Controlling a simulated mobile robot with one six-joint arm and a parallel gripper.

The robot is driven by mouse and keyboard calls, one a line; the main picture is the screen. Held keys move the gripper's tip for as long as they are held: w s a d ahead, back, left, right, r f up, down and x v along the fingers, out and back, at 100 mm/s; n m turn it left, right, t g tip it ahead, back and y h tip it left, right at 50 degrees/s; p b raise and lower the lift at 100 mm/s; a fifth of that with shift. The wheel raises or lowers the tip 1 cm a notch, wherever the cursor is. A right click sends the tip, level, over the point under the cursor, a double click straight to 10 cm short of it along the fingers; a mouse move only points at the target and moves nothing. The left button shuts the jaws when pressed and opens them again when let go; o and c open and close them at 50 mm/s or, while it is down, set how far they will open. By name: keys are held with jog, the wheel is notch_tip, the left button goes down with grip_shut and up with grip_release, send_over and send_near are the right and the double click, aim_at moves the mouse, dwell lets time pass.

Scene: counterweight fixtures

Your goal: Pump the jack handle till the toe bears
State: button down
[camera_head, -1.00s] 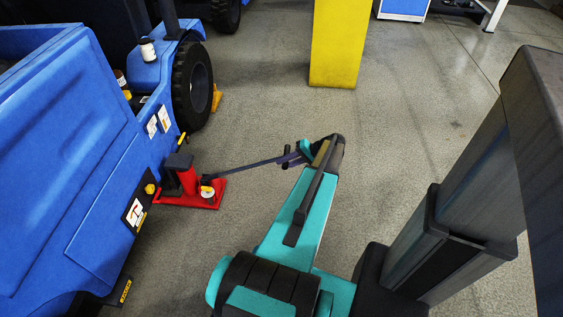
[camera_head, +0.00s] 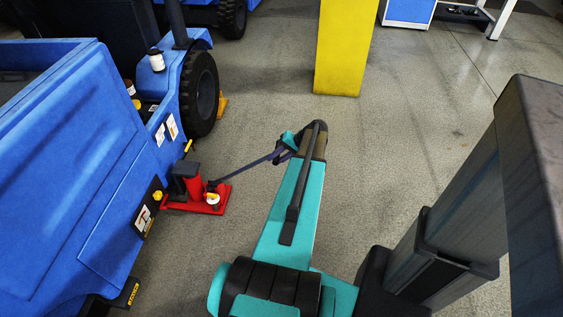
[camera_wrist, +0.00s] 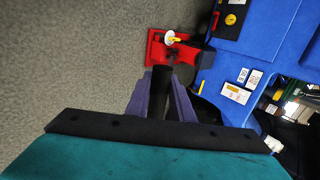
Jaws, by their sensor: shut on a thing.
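The red jack (camera_head: 195,187) stands on the floor against the blue truck body (camera_head: 80,130). Its dark toe block (camera_head: 178,184) is on the truck side; I cannot tell whether it touches the truck. The dark handle (camera_head: 245,167) slopes up from the jack to my gripper (camera_head: 283,149). In the wrist view, my gripper (camera_wrist: 164,100) is shut on the handle (camera_wrist: 161,80), whose black end lies between the purple fingers. The jack's red base (camera_wrist: 158,50) shows beyond, with a white round part (camera_wrist: 170,37) on it.
A black truck wheel (camera_head: 200,92) stands behind the jack, with a yellow chock (camera_head: 222,105) by it. A yellow post (camera_head: 343,50) and a blue cabinet (camera_head: 408,12) are farther back. Floor to the right of the jack is clear.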

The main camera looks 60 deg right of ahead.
jog(key=shift+w+a+r, duration=0.25)
jog(key=shift+w+a, duration=0.05)
jog(key=shift+w, duration=0.05)
jog(key=w+a+r+g+p, duration=0.2)
jog(key=w+r+p, duration=0.4)
jog(key=w+r, duration=0.1)
jog(key=shift+w+a+r+g+h, duration=0.2)
jog(key=shift+w+a+g+h, duration=0.1)
jog(key=shift+w+g+h, duration=0.1)
jog(key=c, duration=1.4)
grip_release()
jog(key=shift+d, duration=0.15)
jog(key=shift+o, duration=0.2)
jog(key=shift+d+r+p, duration=0.1)
jog(key=shift+r+p, duration=0.05)
jog(key=shift+p, duration=0.15)
